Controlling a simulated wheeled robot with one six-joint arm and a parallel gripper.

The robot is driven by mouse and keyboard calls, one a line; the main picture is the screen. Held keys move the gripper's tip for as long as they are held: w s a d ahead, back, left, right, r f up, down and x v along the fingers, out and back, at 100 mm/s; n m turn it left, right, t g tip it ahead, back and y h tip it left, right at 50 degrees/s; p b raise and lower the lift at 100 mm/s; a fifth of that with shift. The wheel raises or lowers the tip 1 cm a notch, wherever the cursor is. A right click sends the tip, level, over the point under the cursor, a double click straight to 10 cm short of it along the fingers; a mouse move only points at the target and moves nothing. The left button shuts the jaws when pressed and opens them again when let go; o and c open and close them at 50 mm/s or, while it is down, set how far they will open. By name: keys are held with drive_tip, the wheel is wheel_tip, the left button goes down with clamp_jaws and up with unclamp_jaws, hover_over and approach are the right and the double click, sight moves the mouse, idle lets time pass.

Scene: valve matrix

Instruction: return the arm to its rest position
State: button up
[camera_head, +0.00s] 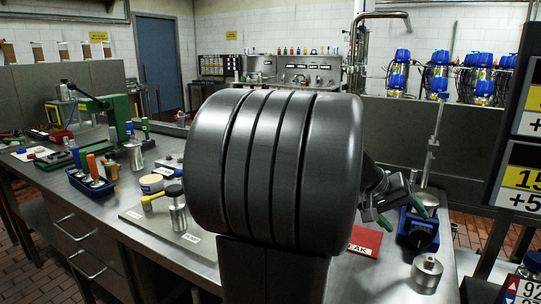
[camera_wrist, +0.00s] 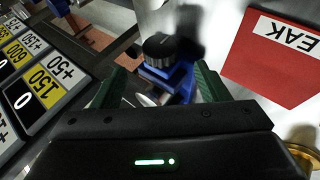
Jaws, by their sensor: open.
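My gripper (camera_head: 398,207) is partly hidden behind my large dark arm link in the head view. It is over the right part of the metal workbench (camera_head: 86,236). In the wrist view its two green fingers (camera_wrist: 162,82) stand apart with nothing held between them. A blue device with a black knob (camera_wrist: 160,47) lies beyond the fingertips in that view, and I see no contact. The same blue device (camera_head: 418,232) sits on the bench just right of my gripper in the head view.
A red card (camera_head: 366,241) lies left of the blue device, and a metal cylinder (camera_head: 427,272) stands in front of it. A number board (camera_head: 519,150) rises at the right edge. A green press (camera_head: 110,105) and a blue tool tray (camera_head: 91,187) occupy the bench's left side.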

sight(425, 231)
drive_tip(key=x, duration=0.6)
drive_tip(key=shift+d+f+p, duration=0.1)
drive_tip(key=shift+d+p, duration=0.25)
drive_tip(key=shift+d, duration=0.05)
drive_tip(key=y+p, duration=0.1)
drive_tip(key=p, duration=0.1)
drive_tip(key=shift+d+t+p, duration=0.1)
drive_tip(key=shift+t+p, duration=0.2)
drive_tip(key=y+p, duration=0.1)
drive_tip(key=p, duration=0.4)
drive_tip(key=m+t+y+p, duration=0.1)
drive_tip(key=y+p, duration=0.1)
drive_tip(key=p, duration=0.3)
drive_tip(key=shift+s+d+t, duration=0.1)
drive_tip(key=shift+d+t, duration=0.15)
drive_tip(key=shift+t, duration=0.05)
drive_tip(key=shift+y+p, duration=0.4)
drive_tip(key=shift+p, duration=0.15)
drive_tip(key=shift+d+t+y+p, duration=0.1)
drive_tip(key=shift+t+y+p, duration=0.25)
drive_tip(key=shift+p, duration=0.25)
drive_tip(key=shift+m+y+p, duration=0.3)
drive_tip(key=shift+y, duration=0.05)
drive_tip(key=shift+s+d+t+y, duration=0.1)
drive_tip(key=shift+t+y, duration=0.25)
drive_tip(key=shift+y, duration=0.05)
drive_tip(key=shift+f+y, duration=0.1)
drive_tip(key=shift+y, duration=0.3)
drive_tip(key=shift+t, duration=0.3)
drive_tip(key=shift+v, duration=2.15)
